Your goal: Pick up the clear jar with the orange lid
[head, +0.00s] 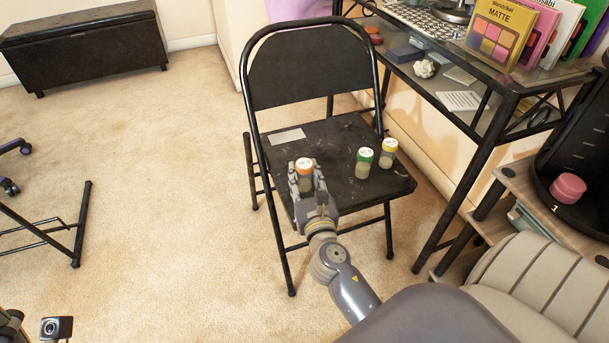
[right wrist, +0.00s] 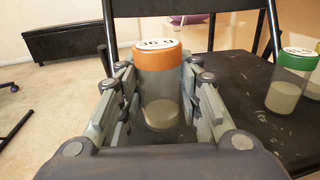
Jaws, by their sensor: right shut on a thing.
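The clear jar with the orange lid (head: 305,173) is upright at the left part of the black folding chair's seat (head: 335,190). In the right wrist view the jar (right wrist: 160,100) stands between the fingers, with pale contents at its bottom. My right gripper (head: 307,177) is shut on this jar, one finger on each side. Whether the jar's base touches the seat is hidden by the gripper. At the lower left edge of the head view, a small part of my left arm shows; its fingers are not visible.
A green-lidded jar (head: 364,162) and a yellow-lidded jar (head: 388,152) stand to the right on the seat. The chair's backrest (head: 310,62) rises behind the jars. A black desk (head: 480,130) is at the right. Carpet (head: 150,180) to the left is mostly clear.

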